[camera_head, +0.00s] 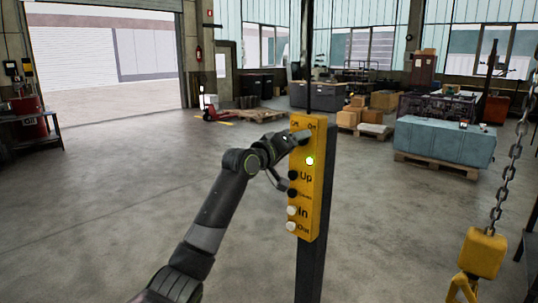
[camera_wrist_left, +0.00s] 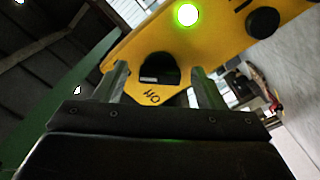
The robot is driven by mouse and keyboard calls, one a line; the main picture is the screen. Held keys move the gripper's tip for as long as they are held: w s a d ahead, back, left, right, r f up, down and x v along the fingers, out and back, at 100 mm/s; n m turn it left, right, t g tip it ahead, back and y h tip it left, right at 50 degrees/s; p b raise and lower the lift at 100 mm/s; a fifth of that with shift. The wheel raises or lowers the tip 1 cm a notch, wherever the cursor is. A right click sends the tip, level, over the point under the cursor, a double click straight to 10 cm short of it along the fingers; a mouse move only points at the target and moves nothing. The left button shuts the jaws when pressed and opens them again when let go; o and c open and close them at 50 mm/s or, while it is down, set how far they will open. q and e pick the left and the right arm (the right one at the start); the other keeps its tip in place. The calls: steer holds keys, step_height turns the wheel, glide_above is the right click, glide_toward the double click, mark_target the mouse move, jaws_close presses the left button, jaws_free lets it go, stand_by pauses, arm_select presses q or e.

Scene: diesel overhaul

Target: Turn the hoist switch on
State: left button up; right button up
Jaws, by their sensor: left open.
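The hoist control box (camera_head: 318,180) is a yellow upright panel on a dark post, with a lit green lamp (camera_head: 309,161) and black and white buttons marked Up, In and Out. Its top carries Off and On labels. The switch (camera_wrist_left: 160,68) is a round black knob with a pale mark, seen beside the Off label in the left wrist view. My left gripper (camera_head: 290,160) is open at the upper left of the panel. In the left wrist view its fingers (camera_wrist_left: 162,82) stand on either side of the knob; contact cannot be told. In the head view the gripper mostly hides the knob.
A chain with a yellow hook block (camera_head: 483,252) hangs at the right. A blue-grey crate (camera_head: 445,140) on a pallet and cardboard boxes (camera_head: 383,100) stand behind the post. A red bin (camera_head: 30,118) is at the far left. The floor around the post is clear.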

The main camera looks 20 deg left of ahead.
arm_select(q)
steer(key=b+v, duration=0.4)
steer(key=v, duration=1.2)
steer(key=shift+s+b, duration=0.2)
steer(key=shift+b, duration=0.1)
